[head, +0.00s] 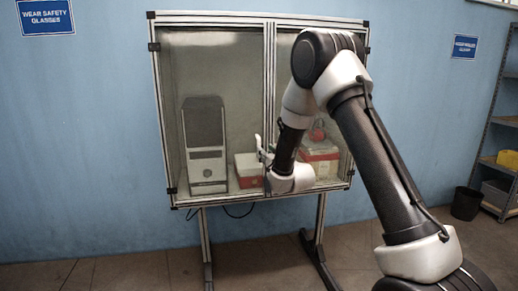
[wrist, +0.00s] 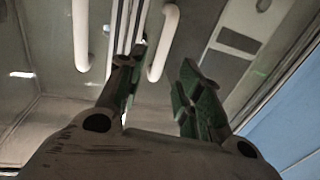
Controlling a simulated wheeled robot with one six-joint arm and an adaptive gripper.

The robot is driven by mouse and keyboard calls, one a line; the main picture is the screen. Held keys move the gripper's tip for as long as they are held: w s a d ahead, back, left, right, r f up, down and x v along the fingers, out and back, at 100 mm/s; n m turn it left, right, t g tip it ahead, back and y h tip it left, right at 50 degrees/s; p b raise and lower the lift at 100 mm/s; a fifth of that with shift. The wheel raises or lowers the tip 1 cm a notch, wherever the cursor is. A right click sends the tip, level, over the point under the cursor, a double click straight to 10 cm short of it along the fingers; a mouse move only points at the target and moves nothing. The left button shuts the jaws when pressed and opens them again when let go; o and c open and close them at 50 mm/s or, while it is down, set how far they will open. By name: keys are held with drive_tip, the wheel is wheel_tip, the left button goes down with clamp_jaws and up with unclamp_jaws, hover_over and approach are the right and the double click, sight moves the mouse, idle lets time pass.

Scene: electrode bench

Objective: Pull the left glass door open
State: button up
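The left glass door (head: 225,75) of the metal-framed cabinet looks shut in the head view. My gripper (head: 264,152) is at the middle post, by the door's inner edge, partly hidden by my arm. In the wrist view my gripper (wrist: 164,58) is open, with green-padded fingers apart. The picture is turned there, so the left door is on the right side. Its pale bar handle (wrist: 165,40) appears between the two fingertips; neither finger clearly touches it. The other door's handle (wrist: 82,35) is beyond the left finger.
Behind the glass stand a grey tower case (head: 205,165) and red-and-white boxes (head: 248,172). My arm covers much of the right door (head: 283,60). A shelf rack (head: 495,125) and a black bin (head: 466,203) are at the right. The floor left of the cabinet is clear.

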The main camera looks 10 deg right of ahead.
drive_tip(key=w, duration=0.3)
drive_tip(key=w+a, duration=0.1)
drive_tip(key=w, duration=0.3)
drive_tip(key=shift+a, duration=0.2)
clamp_jaws()
